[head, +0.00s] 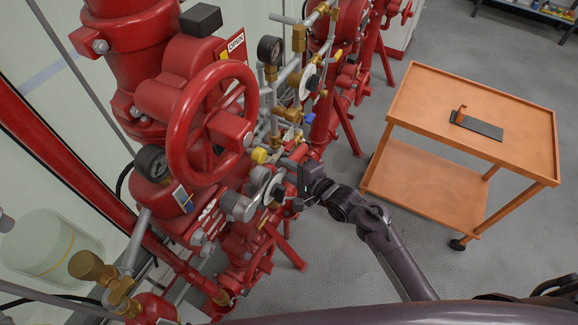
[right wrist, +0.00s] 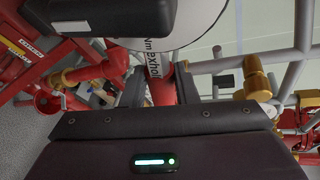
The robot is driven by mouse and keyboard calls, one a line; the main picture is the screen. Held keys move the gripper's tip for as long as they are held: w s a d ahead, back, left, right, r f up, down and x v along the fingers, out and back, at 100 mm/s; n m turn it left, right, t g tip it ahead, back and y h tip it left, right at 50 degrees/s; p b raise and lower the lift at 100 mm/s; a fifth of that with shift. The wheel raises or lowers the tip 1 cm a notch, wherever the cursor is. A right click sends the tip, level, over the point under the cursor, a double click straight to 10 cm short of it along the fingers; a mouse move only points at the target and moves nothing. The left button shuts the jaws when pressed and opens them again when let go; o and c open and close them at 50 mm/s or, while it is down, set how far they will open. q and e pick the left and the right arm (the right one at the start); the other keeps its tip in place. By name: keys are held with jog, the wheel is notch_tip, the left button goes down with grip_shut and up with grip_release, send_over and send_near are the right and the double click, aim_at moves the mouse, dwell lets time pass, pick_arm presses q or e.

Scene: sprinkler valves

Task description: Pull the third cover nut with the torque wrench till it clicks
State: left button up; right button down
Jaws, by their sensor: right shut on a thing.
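My right gripper (head: 300,182) is at the red valve assembly (head: 205,130), low and to the right of its handwheel. It is shut on the torque wrench, which is mostly hidden in the head view. In the right wrist view, the wrench's red shaft with a white lettered band (right wrist: 155,68) shows between the fingers of the gripper (right wrist: 158,92). I cannot tell whether the wrench head sits on a nut. The third cover nut cannot be singled out. My left gripper is not in view.
A red handwheel (head: 179,133), gauges (head: 151,163) and brass fittings (head: 92,268) crowd the valves. An orange cart (head: 425,95) with a dark tray-like mat (head: 478,126) stands at right. The floor between cart and valves is clear.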

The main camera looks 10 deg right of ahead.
jog(key=shift+a, duration=0.1)
jog(key=shift+w+r, duration=0.15)
jog(key=shift+r, duration=0.3)
jog(key=shift+w+r+p, duration=0.1)
jog(key=shift+r+p, duration=0.2)
jog(key=shift+p, duration=0.1)
jog(key=shift+n, duration=0.3)
jog(key=shift+d, duration=0.25)
jog(key=s+d, duration=0.4)
jog(key=d, duration=0.2)
jog(key=shift+s+d, duration=0.15)
jog(key=shift+s, duration=0.2)
dwell(0.8)
dwell(1.2)
